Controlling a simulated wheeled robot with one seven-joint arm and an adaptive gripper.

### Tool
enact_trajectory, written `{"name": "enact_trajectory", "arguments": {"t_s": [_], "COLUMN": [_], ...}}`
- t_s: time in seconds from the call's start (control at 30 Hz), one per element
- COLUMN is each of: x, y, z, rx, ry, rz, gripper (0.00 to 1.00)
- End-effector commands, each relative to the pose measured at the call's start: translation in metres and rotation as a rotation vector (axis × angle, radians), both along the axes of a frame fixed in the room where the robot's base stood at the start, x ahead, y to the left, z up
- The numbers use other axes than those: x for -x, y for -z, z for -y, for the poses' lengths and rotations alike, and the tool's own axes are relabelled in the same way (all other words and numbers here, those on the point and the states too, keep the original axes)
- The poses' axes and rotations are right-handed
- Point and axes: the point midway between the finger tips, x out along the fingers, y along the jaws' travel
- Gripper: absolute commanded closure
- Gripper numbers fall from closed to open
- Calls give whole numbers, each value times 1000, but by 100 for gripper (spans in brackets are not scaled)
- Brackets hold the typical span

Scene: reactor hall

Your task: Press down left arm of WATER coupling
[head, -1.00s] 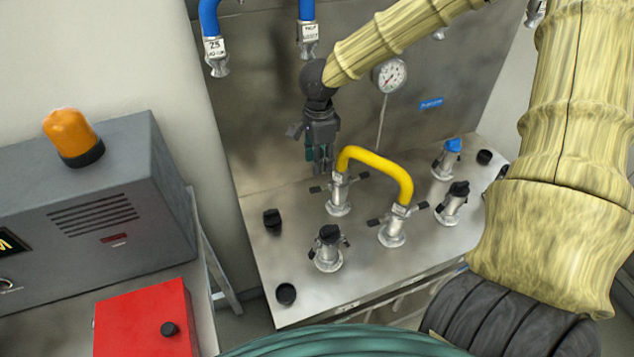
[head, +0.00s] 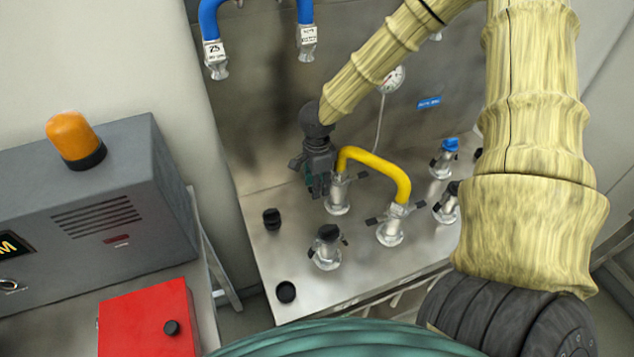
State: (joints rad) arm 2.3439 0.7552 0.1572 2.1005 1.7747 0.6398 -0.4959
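Several metal couplings with dark side arms stand on the steel bench; their labels are too small to read, so I cannot tell which is WATER. My gripper (head: 318,194) points down close beside the rear left coupling (head: 338,195), which carries one end of the yellow hose (head: 384,165). The gripper covers the place of this coupling's left arm; its right arm (head: 358,177) sticks out. I cannot tell whether the gripper touches it, or whether the fingers are apart. The yellow hose's other end sits on the front coupling (head: 391,229).
A black-capped coupling (head: 327,248) stands at front left, a blue-capped one (head: 443,160) at back right. Black knobs (head: 272,219) dot the bench (head: 290,263). A gauge (head: 394,79) and blue hoses (head: 209,20) are on the back panel. A grey cabinet (head: 80,240) stands left.

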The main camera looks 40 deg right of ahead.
Motion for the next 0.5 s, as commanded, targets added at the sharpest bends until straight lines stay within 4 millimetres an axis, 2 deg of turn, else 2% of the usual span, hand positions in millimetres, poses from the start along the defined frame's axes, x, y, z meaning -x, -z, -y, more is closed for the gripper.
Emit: {"name": "enact_trajectory", "arguments": {"t_s": [0.3, 0.5], "x": [0, 0], "y": [1, 1], "z": [0, 0], "rx": [0, 0], "ry": [-1, -1], "rz": [1, 1], "gripper": [61, 97]}}
